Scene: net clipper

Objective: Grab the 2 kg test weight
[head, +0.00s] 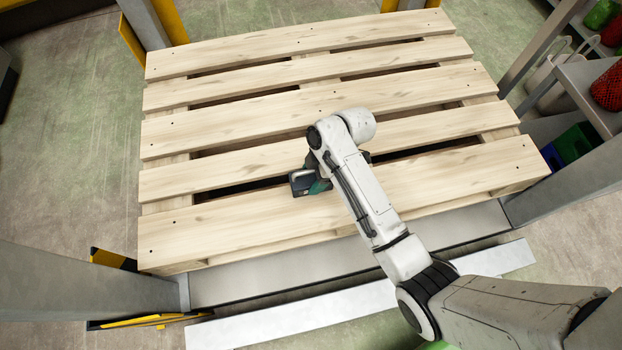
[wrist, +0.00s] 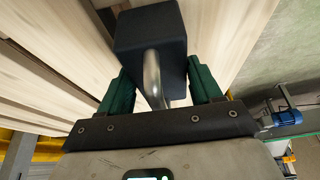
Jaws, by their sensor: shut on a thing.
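The test weight (head: 302,183) is a small dark block at the front middle part of the pallet (head: 215,226), left of my arm's end. In the wrist view the weight (wrist: 150,34) is a dark blue-black block with a curved shiny metal handle (wrist: 153,80) facing my palm. My gripper (head: 318,186) has green fingers, one on each side of the weight. In the wrist view my gripper (wrist: 161,88) is shut on the weight. I cannot tell whether the weight touches the slats. My arm hides part of the gripper in the head view.
The pallet has bare wooden slats with gaps between them. Grey posts with yellow and black guards stand around it. At right, a shelf (head: 585,85) holds red and green netted goods, with white containers (head: 548,85) beside it. The rest of the pallet top is clear.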

